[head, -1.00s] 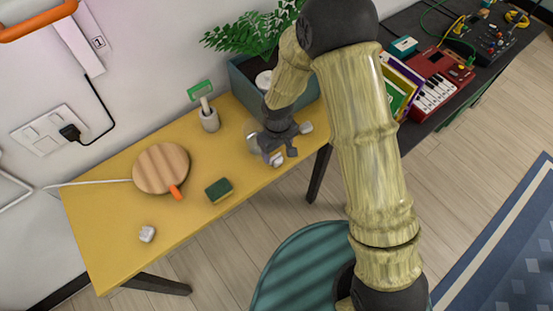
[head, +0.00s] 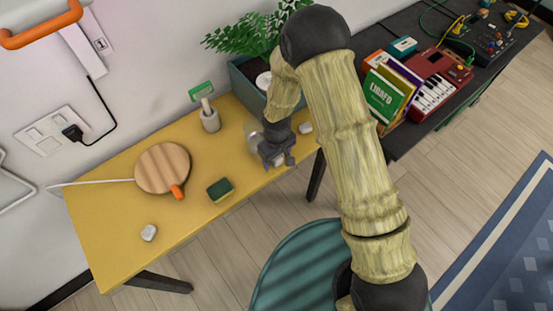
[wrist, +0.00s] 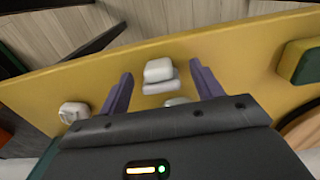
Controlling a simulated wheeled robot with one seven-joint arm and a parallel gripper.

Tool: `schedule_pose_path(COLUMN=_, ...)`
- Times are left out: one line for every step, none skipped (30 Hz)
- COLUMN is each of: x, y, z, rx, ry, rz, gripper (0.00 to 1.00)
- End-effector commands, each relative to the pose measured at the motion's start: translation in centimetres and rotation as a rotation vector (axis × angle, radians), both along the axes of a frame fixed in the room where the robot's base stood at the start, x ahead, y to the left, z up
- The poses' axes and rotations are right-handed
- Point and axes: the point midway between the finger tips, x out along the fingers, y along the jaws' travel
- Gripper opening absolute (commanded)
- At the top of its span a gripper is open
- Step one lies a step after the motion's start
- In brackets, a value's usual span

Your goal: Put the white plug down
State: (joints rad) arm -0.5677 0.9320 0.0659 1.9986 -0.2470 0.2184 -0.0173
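A white plug (wrist: 158,70) with a greyish lower part sits near the edge of the yellow table (head: 110,205). In the wrist view it lies between the two spread fingers of my gripper (wrist: 161,72), with a gap on both sides. In the head view my gripper (head: 278,161) is low over the table's right end and mostly hides this plug. A second white piece (wrist: 178,101) shows partly behind the gripper body. Another white plug-like piece (head: 306,127) lies to the right of the gripper, and one more (head: 149,232) lies at the table's left end.
A green sponge (head: 220,189), a round wooden board (head: 162,167), a holder with a green-headed brush (head: 210,120) and a planter (head: 245,84) stand on the table. A clear glass-like object (head: 252,130) is close behind my gripper. A dark bench (head: 405,140) adjoins at right.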

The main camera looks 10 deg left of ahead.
Motion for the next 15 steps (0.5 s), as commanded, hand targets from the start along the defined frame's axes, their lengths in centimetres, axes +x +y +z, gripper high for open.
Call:
schedule_pose_path(x=0.0, y=0.0, z=0.01, rx=0.0, ry=0.0, rz=0.0, gripper=0.58)
schedule_pose_path(x=0.0, y=0.0, z=0.01, rx=0.0, ry=0.0, rz=0.0, gripper=0.52)
schedule_pose_path(x=0.0, y=0.0, z=0.01, rx=0.0, ry=0.0, rz=0.0, gripper=0.44)
schedule_pose_path(x=0.0, y=0.0, z=0.01, rx=0.0, ry=0.0, rz=0.0, gripper=0.38)
schedule_pose_path(x=-0.01, y=0.01, z=0.01, rx=0.0, ry=0.0, rz=0.0, gripper=0.32)
schedule_pose_path(x=-0.01, y=0.01, z=0.01, rx=0.0, ry=0.0, rz=0.0, gripper=0.24)
schedule_pose_path(x=-0.01, y=0.01, z=0.01, rx=0.0, ry=0.0, rz=0.0, gripper=0.18)
schedule_pose_path(x=-0.01, y=0.01, z=0.01, rx=0.0, ry=0.0, rz=0.0, gripper=0.17)
schedule_pose_path(x=-0.01, y=0.02, z=0.02, rx=0.0, ry=0.0, rz=0.0, gripper=0.13)
schedule_pose_path(x=-0.01, y=0.02, z=0.02, rx=0.0, ry=0.0, rz=0.0, gripper=0.13)
schedule_pose_path(x=-0.01, y=0.02, z=0.02, rx=0.0, ry=0.0, rz=0.0, gripper=0.13)
schedule_pose_path(x=-0.01, y=0.02, z=0.02, rx=0.0, ry=0.0, rz=0.0, gripper=0.13)
schedule_pose_path(x=-0.01, y=0.02, z=0.03, rx=0.0, ry=0.0, rz=0.0, gripper=0.13)
schedule_pose_path(x=-0.01, y=0.02, z=0.03, rx=0.0, ry=0.0, rz=0.001, gripper=0.13)
schedule_pose_path(x=0.0, y=0.03, z=0.08, rx=0.0, ry=0.0, rz=0.001, gripper=0.13)
